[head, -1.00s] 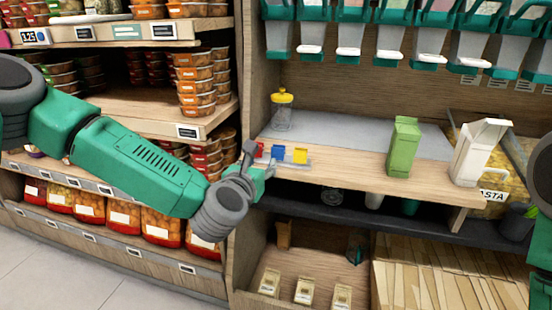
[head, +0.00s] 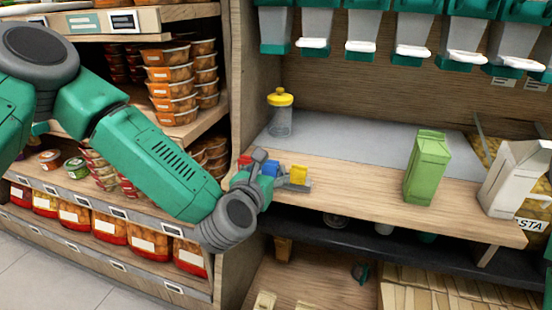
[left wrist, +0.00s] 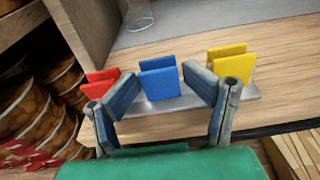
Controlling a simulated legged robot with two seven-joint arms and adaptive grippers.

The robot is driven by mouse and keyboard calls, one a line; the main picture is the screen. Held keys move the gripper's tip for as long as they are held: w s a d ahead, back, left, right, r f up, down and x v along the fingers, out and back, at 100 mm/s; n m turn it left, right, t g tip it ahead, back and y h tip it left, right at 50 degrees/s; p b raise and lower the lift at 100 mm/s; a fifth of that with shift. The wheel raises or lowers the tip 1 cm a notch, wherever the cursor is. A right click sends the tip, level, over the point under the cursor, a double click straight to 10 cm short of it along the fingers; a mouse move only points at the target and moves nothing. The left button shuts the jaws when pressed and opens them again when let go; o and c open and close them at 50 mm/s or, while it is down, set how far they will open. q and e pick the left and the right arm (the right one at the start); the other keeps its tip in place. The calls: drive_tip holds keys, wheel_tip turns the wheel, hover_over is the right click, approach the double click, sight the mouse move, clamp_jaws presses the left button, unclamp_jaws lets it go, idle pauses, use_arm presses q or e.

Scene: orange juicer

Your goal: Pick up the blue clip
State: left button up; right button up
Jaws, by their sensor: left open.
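The blue clip (head: 271,170) stands on a grey strip (head: 302,187) on the wooden counter, between a red clip (head: 244,161) and a yellow clip (head: 299,175). In the left wrist view the blue clip (left wrist: 159,79) is upright, straight ahead between the fingertips. The red clip (left wrist: 100,83) is to its left and the yellow clip (left wrist: 227,62) to its right. My left gripper (head: 262,172) is at the counter's front edge, close to the blue clip and partly covering it. In the left wrist view the left gripper (left wrist: 160,97) is open and empty. My right gripper is not in view.
A jar with a yellow lid (head: 280,112) stands behind the clips. A green carton (head: 428,167) and a white carton (head: 513,178) stand to the right on the counter (head: 350,190). A shelf wall stands left of the counter. Dispensers hang above.

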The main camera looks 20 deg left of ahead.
use_arm(q)
drive_tip(key=shift+w+d, duration=0.1)
drive_tip(key=shift+w, duration=0.65)
drive_tip(key=o, duration=0.3)
drive_tip(key=shift+w+d+r, duration=0.1)
drive_tip(key=shift+d, duration=0.05)
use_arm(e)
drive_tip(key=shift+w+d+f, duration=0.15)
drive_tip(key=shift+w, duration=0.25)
use_arm(q)
drive_tip(key=shift+c, duration=0.2)
